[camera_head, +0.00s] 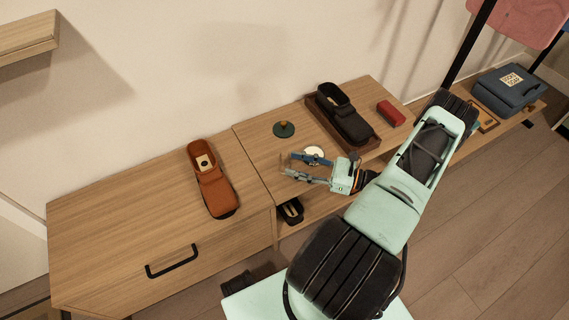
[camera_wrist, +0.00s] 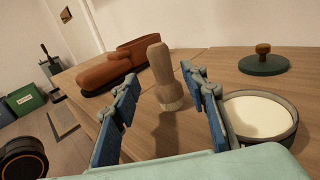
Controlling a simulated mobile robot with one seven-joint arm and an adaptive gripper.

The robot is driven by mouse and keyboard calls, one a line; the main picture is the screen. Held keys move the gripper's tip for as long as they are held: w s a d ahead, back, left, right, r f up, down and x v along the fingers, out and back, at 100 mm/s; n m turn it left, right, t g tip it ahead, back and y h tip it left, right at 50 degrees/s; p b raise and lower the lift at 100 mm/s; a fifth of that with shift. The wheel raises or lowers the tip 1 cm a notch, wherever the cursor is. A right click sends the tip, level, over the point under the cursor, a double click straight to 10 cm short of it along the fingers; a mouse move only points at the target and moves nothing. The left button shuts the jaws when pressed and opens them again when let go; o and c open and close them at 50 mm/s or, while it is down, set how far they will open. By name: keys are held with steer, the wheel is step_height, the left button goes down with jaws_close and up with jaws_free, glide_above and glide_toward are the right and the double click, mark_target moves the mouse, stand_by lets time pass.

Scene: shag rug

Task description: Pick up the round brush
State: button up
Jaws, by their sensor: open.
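The round brush (camera_wrist: 160,62) stands upright on the wooden top in the wrist view, with a pale wooden handle and a wider round base. It hardly stands out from the wood in the head view. My gripper (camera_wrist: 160,92) is open, with one blue-padded finger on each side of the brush in the picture. The brush appears at or just beyond the fingertips, with gaps on both sides and no visible contact. In the head view my gripper (camera_head: 290,165) is low over the front of the middle cabinet, fingers pointing left.
A tin of white cream (camera_wrist: 262,115) is close beside the right finger. A green disc with a knob (camera_head: 284,129) lies behind. A brown shoe (camera_head: 211,180) lies left; a black shoe (camera_head: 345,115) in a tray and a red box (camera_head: 390,113) are right.

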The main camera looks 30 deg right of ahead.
mark_target(284, 161)
steer(key=x, duration=0.4)
steer(key=shift+w+f+b, duration=0.1)
steer(key=shift+w+b, duration=0.15)
steer(key=shift+b, duration=0.05)
jaws_close()
